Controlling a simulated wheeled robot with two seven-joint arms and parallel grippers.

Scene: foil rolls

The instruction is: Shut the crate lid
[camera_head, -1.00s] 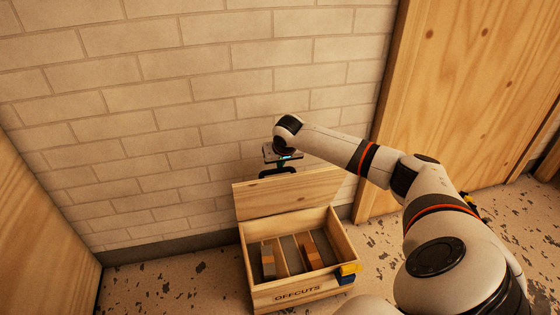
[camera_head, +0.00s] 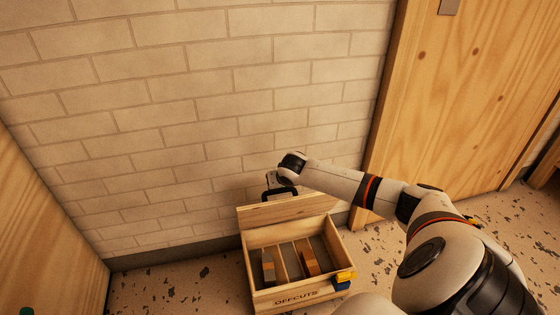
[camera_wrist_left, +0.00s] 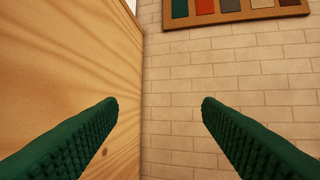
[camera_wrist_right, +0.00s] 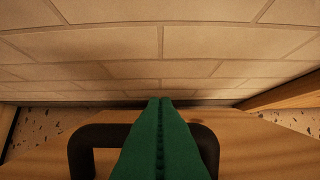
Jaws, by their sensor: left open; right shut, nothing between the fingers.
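The wooden crate (camera_head: 268,301), marked OFFCUTS, stands on the floor near the brick wall. Its lid (camera_head: 290,209) is raised at the back edge, and the crate's inside is open to view. A dark handle (camera_head: 278,192) shows above the lid's upper edge; it also shows in the right wrist view (camera_wrist_right: 88,140). My right gripper (camera_wrist_right: 160,101) is shut and empty over the handle and the wooden surface, its green fingers between the handle's sides. Whether they touch is unclear. My left gripper (camera_wrist_left: 160,103) is open and empty, facing the wall.
Several wood blocks (camera_head: 310,263) lie in the crate between dividers. The brick wall (camera_head: 190,110) is close behind. Wooden panels stand left (camera_head: 45,230) and right (camera_head: 460,100). Speckled floor is free left of the crate.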

